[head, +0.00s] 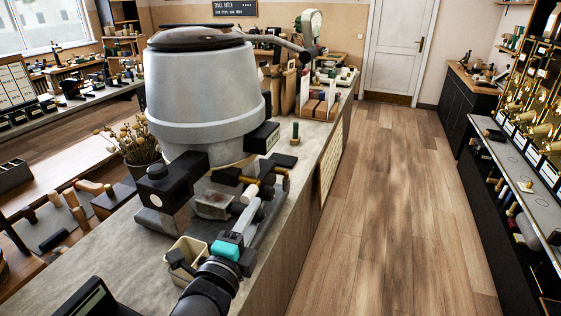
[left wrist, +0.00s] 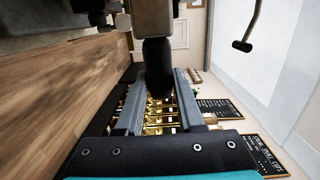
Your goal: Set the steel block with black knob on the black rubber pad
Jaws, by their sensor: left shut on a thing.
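My left gripper (head: 262,195) reaches over the counter beside the large grey machine in the head view. In the left wrist view its fingers (left wrist: 158,92) are shut around a black knob (left wrist: 157,60). The steel block (left wrist: 153,18) shows beyond the knob at the top of that view. In the head view the block is small and partly hidden by the gripper. A dark flat square, likely the black rubber pad (head: 283,160), lies on the counter just beyond the gripper. My right gripper is not in view.
The grey machine (head: 203,95) stands tall left of the gripper. A small green-topped piece (head: 295,133) stands behind the pad. A cream container (head: 187,255) is beside my forearm. A card box (head: 318,105) stands farther back. The wooden floor (head: 390,200) to the right is clear.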

